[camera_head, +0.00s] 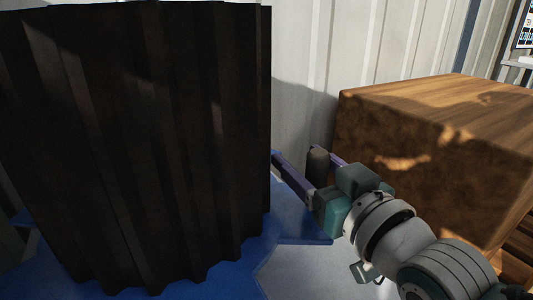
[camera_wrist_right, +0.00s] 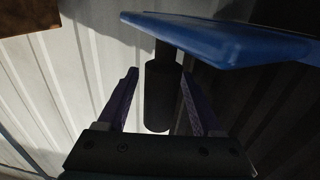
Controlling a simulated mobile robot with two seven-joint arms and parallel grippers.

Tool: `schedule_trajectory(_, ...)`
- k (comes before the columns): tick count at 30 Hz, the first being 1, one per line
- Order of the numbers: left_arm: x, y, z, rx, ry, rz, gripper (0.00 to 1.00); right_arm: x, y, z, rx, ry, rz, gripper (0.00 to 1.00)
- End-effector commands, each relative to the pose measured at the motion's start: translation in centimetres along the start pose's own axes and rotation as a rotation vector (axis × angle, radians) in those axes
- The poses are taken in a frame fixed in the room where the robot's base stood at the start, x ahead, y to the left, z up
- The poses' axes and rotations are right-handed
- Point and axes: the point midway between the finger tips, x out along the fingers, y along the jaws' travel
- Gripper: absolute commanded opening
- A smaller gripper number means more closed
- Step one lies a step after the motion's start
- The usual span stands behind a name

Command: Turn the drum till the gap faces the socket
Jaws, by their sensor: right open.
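A tall dark corrugated wall (camera_head: 135,140), which looks like the drum, fills the left of the head view above a blue surface (camera_head: 285,215). Its gap and the socket cannot be made out. My right gripper (camera_head: 294,152) is open just right of the drum's edge. A dark upright cylinder (camera_head: 318,165), like a handle, stands between its purple fingers. In the right wrist view the cylinder (camera_wrist_right: 158,95) lies between the spread fingers and joins a blue plate (camera_wrist_right: 235,38). My left gripper is not in view.
A large brown wooden block (camera_head: 435,150) stands right of and behind my right gripper. A pale corrugated wall (camera_head: 325,45) closes off the back. A light grey patch of floor (camera_head: 305,272) shows in front, below my right arm.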

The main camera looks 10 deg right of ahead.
Motion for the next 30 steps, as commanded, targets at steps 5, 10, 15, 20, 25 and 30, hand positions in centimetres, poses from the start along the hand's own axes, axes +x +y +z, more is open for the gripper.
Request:
schedule_trajectory(5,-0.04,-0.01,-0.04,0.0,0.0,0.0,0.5,0.02,-0.02,-0.05,0.001,0.0,0.0,0.67)
schedule_trajectory(10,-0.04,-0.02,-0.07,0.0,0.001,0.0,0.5,0.0,-0.01,-0.05,0.001,0.0,0.0,0.5)
schedule_trajectory(15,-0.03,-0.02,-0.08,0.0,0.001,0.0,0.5,-0.01,0.0,-0.04,0.001,0.0,0.0,0.31)
schedule_trajectory(20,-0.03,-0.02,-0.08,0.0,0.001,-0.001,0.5,-0.01,0.0,-0.04,0.0,0.0,0.0,0.13)
schedule_trajectory(25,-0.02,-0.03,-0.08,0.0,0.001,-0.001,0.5,-0.02,0.0,-0.03,0.0,0.0,0.0,0.0)
schedule_trajectory(30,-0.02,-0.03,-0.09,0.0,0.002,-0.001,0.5,-0.02,0.0,-0.04,0.0,0.0,0.0,0.0)
